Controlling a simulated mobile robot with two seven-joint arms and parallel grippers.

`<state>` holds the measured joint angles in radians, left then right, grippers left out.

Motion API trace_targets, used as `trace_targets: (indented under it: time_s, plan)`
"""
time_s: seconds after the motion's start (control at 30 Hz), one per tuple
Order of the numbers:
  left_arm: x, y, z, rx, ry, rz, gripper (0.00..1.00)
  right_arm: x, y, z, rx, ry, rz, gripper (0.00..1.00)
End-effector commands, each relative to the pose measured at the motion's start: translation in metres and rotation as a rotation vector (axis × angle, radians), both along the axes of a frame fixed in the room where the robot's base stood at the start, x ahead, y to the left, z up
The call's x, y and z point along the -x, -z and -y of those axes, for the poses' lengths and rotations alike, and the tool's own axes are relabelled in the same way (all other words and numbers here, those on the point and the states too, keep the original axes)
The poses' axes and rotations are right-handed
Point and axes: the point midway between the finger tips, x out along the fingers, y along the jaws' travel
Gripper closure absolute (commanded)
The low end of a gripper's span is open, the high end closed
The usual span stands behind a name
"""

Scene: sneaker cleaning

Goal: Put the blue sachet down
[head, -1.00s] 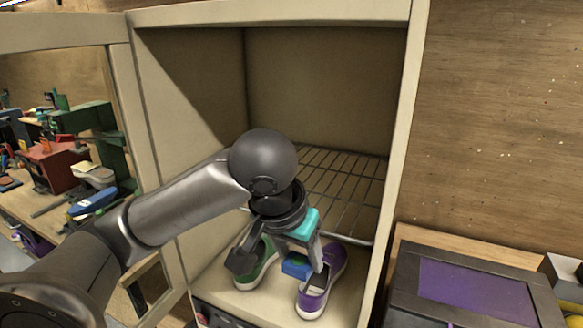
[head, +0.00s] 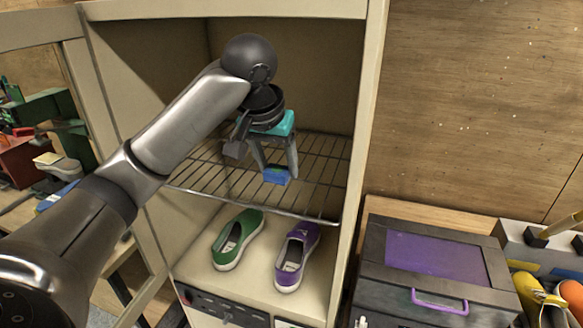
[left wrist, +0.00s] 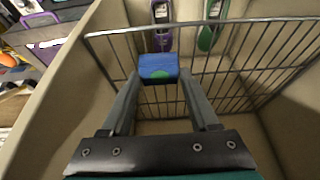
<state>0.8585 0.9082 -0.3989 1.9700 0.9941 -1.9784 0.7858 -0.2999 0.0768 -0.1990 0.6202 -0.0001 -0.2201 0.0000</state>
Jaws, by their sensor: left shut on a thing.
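The blue sachet (head: 276,175) is between the fingertips of my left gripper (head: 277,166), which is shut on it. In the head view they are at the wire rack (head: 310,170) inside the cabinet; I cannot tell whether the sachet touches the wires. In the left wrist view the sachet (left wrist: 158,68) shows a green patch and sits between the two fingers, with the rack's wires (left wrist: 215,80) around it. My right gripper is not in view.
A green shoe (head: 238,240) and a purple shoe (head: 297,256) stand on the cabinet floor below the rack. The cabinet's right wall (head: 350,190) is close. A dark box with a purple lid (head: 432,262) is outside at right. Much of the rack is clear.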

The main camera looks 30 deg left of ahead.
Motion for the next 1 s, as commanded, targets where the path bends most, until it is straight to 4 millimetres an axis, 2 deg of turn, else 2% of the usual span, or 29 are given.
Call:
trace_targets:
  time_s: [0.2, 0.53, 0.6, 0.83, 1.0]
  plan:
    - [-0.038, -0.003, -0.008, 0.004, -0.001, 0.000, 0.92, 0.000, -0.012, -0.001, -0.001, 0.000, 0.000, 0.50]
    - [-0.084, -0.002, -0.020, 0.001, -0.001, 0.001, 0.92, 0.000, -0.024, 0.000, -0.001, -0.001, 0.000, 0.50]
    - [-0.081, 0.016, -0.020, -0.003, 0.001, -0.005, 0.92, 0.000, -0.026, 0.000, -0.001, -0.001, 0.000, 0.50]
    - [-0.081, 0.037, -0.020, 0.000, 0.002, -0.002, 0.92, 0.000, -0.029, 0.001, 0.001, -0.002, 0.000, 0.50]
    - [-0.081, 0.063, -0.020, -0.001, 0.001, -0.003, 0.92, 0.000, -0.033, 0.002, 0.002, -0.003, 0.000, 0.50]
